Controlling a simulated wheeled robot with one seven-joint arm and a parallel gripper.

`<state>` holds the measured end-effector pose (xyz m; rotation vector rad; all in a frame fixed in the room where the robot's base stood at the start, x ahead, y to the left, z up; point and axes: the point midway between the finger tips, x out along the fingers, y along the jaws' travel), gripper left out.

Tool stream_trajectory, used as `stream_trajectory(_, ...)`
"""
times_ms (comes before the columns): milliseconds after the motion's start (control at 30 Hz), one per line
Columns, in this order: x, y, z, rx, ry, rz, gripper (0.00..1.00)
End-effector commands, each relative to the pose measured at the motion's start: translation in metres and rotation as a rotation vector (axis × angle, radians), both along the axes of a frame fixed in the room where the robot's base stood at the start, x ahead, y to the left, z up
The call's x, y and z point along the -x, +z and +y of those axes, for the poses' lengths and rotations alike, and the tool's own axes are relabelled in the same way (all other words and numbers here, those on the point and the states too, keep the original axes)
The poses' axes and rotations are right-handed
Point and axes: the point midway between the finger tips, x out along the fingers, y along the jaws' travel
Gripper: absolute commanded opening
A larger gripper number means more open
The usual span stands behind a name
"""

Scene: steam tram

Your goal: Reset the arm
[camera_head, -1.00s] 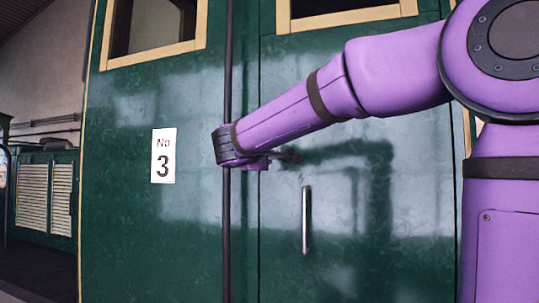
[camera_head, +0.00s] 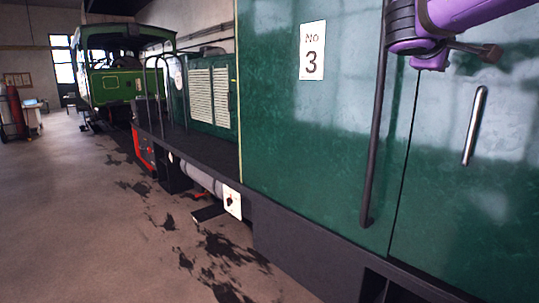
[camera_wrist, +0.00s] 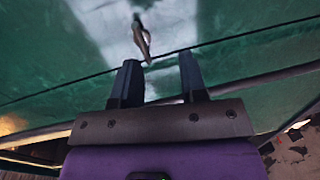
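My arm (camera_head: 475,8) is purple and enters at the top right of the head view. Its wrist is in front of the dark green tram side, close to the black vertical rail (camera_head: 378,130); I cannot tell whether they touch. In the wrist view my gripper (camera_wrist: 158,68) has its two dark fingers apart, with only green and pale reflecting surface seen between them. It is open and empty. The metal door handle (camera_head: 475,125) is below and right of the wrist in the head view. It also shows beyond the fingertips in the wrist view (camera_wrist: 141,38).
The tram side with its number 3 plate (camera_head: 312,50) fills the right. A dark footplate (camera_head: 210,148) with louvred panels (camera_head: 209,97) runs back along it. A green vehicle (camera_head: 115,85) stands behind. The stained concrete floor (camera_head: 70,210) is open on the left.

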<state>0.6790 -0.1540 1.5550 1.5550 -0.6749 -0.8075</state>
Motion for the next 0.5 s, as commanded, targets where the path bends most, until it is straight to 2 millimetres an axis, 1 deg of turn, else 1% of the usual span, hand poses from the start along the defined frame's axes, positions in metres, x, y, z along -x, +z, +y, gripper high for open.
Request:
stream_trajectory(33, 0.017, -0.012, -0.004, -0.063, -0.014, 0.014, 0.39)
stream_trajectory(167, 0.061, -0.054, -0.007, -0.273, -0.048, 0.061, 0.39)
stream_trajectory(200, 0.074, -0.067, -0.007, -0.34, -0.059, 0.073, 0.39)
stream_trajectory(267, 0.094, -0.087, -0.005, -0.44, -0.073, 0.09, 0.39)
stream_trajectory(300, 0.107, -0.1, -0.002, -0.507, -0.081, 0.1, 0.39)
stream_trajectory(367, 0.126, -0.119, 0.003, -0.608, -0.092, 0.112, 0.39)
stream_trajectory(500, 0.168, -0.161, 0.021, -0.849, -0.114, 0.133, 0.39)
